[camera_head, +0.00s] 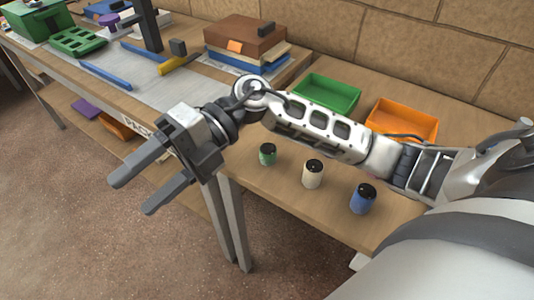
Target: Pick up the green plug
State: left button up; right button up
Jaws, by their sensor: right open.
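The green plug (267,155) stands upright on the near wooden table (330,222), a small green cylinder with a dark top. It is the leftmost of three plugs in a row. My right gripper (146,193) is open and empty. Its fingers point left and down, out past the table's left end, and it lies to the left of the green plug and apart from it. My left gripper does not show.
A white plug (313,174) and a blue plug (363,199) stand to the right. A green tray (326,94) and an orange tray (402,120) lie behind my arm by the brick wall. Another table (190,88) at left holds boxes and tools.

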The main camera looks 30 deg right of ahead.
jog(key=w+d+f+n+h, duration=0.2)
jog(key=d+f+h, duration=0.1)
jog(key=d+h, duration=0.2)
jog(key=m+t+h, duration=0.3)
jog(key=t+h, duration=0.1)
jog(key=h, duration=0.7)
send_over(268, 148)
jog(key=f, duration=0.6)
jog(key=shift+w+a+f, duration=0.1)
jog(key=shift+w+a, duration=0.05)
jog(key=shift+a, duration=0.1)
jog(key=shift+d+f, duration=0.2)
jog(key=shift+f, duration=2.95)
jog(key=c, duration=1.1)
